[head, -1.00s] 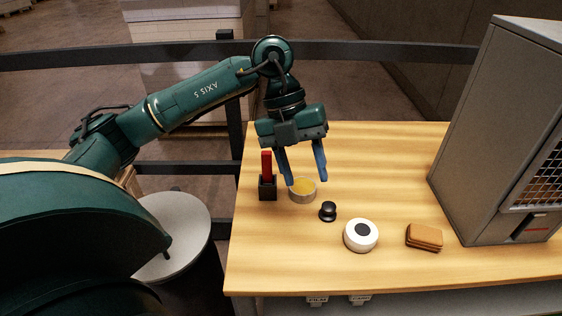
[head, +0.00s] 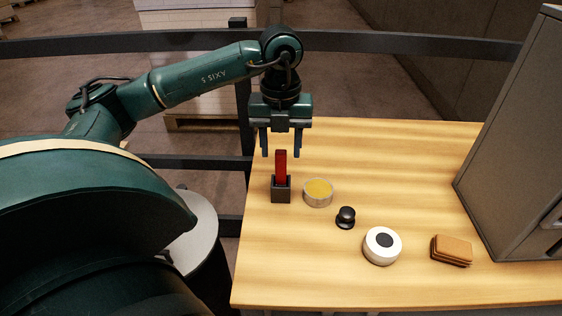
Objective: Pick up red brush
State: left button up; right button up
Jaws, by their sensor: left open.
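The red brush (head: 281,165) stands upright in a small dark square holder (head: 281,190) near the left edge of the wooden table. Only its red upper part shows; its lower end is hidden in the holder. My left gripper (head: 281,155) is open and points down. My right gripper is not in view.
A round tin with yellow contents (head: 318,192) stands close to the holder's right. A black knob-like object (head: 346,217), a white round object (head: 382,245) and a brown stack (head: 452,250) lie further right. A tall grey cabinet (head: 515,140) stands at the right. The table's back middle is clear.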

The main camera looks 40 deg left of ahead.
aim_at(281, 183)
pick_arm(q)
notch_tip(281, 183, down, 5)
jog(key=shift+f, duration=0.1)
dwell(0.3)
grip_shut()
dwell(0.4)
